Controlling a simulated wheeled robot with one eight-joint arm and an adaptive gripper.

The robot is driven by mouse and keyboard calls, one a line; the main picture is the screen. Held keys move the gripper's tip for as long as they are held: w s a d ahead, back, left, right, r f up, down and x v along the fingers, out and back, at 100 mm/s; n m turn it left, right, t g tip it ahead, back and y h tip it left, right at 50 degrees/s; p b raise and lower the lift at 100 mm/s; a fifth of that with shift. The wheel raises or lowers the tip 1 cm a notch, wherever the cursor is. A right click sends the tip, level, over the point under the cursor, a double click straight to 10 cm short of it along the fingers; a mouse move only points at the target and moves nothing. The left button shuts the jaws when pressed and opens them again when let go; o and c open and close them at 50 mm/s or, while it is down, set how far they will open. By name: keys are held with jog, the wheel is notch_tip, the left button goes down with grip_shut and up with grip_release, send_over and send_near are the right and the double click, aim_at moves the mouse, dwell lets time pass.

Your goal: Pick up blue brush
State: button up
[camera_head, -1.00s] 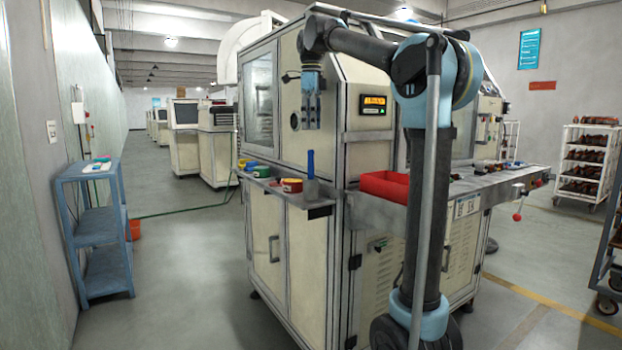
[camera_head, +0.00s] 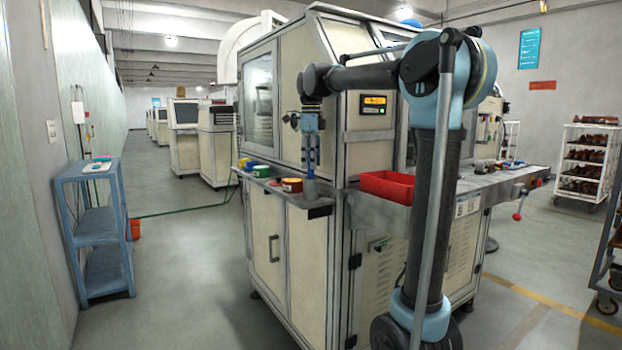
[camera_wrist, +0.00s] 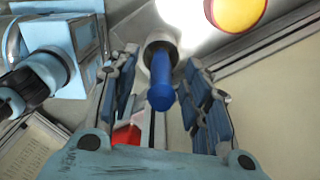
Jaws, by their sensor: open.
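The blue brush (camera_wrist: 161,88) stands upright in a grey cup (camera_wrist: 158,44) on the machine's side shelf. In the wrist view its blue handle points toward my camera, between the two fingers of my gripper (camera_wrist: 160,72). The fingers are spread wide, one on each side of the handle, with gaps to both. In the head view my gripper (camera_head: 311,162) points down right above the grey cup (camera_head: 310,189), and its fingers largely hide the brush.
The narrow shelf (camera_head: 322,203) also holds a red-and-yellow round tin (camera_head: 291,185) beside the cup, plus green and blue items farther left. The cream machine cabinet (camera_head: 335,120) rises right behind the shelf. A red bin (camera_head: 386,187) sits to the right.

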aim_at(311, 174)
jog(key=shift+w+f, duration=0.1)
jog(key=shift+f, duration=1.45)
grip_shut()
jog(key=shift+r, duration=0.1)
